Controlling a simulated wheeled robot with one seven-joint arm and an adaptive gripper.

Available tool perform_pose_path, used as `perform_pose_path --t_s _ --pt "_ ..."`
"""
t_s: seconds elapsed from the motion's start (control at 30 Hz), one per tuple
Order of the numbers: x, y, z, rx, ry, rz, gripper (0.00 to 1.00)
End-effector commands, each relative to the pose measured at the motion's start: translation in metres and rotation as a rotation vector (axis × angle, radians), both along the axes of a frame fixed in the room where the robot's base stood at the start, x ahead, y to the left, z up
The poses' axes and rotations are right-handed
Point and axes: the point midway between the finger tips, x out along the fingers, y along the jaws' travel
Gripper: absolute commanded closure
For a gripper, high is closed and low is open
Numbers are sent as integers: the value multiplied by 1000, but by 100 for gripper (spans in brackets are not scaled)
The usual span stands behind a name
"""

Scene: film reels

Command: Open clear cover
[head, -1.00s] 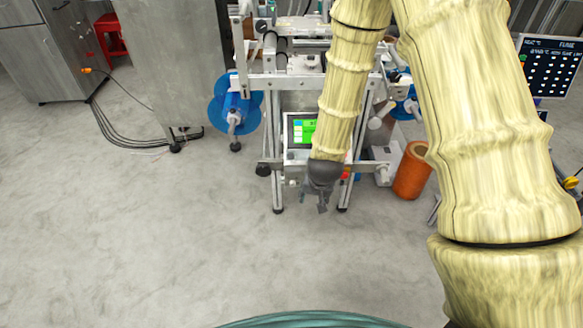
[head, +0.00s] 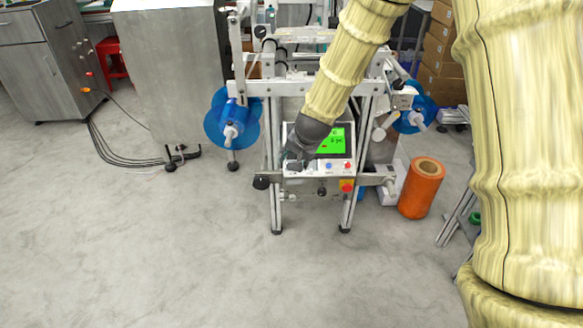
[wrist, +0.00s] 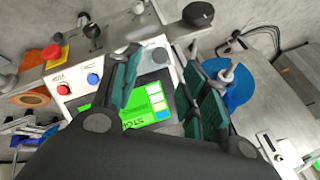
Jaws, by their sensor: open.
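A white control box (head: 313,168) sits on the front of the metal machine frame. It carries a lit green screen (head: 331,141), a blue button and a red button. In the wrist view, a greyish see-through piece (wrist: 152,53), perhaps the clear cover, sits on the box beside the blue button (wrist: 93,79). My gripper (head: 297,160) is at the left side of the control box, over its lower left part. In the wrist view its dark green-padded fingers (wrist: 160,62) are apart, with the greyish piece and part of the screen between them. I cannot tell whether a finger touches it.
A red stop button on yellow (head: 346,186) is below the box's right side. Blue reels (head: 232,118) flank the frame. An orange spool (head: 421,188) stands on the floor at right. A metal cabinet (head: 175,75) is at left. The floor in front is clear.

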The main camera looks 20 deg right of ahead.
Motion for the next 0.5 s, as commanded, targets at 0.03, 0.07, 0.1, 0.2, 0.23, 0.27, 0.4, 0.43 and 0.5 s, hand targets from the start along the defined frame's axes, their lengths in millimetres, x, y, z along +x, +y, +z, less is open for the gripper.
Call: perform_pose_path --t_s 0.03,0.07,0.1,0.2,0.23,0.27,0.4,0.43,0.5 --pt "4 0 -11 1 3 -1 56" --pt "7 0 -16 0 2 -1 56" --pt "10 0 -21 1 1 -1 56" --pt "18 0 -33 -1 2 0 56" --pt "20 0 -37 0 1 0 56" --pt "22 0 -40 0 1 0 56" --pt "30 1 -50 -1 1 0 56" --pt "31 1 -52 -1 1 0 56" --pt "33 1 -55 -1 1 0 56"
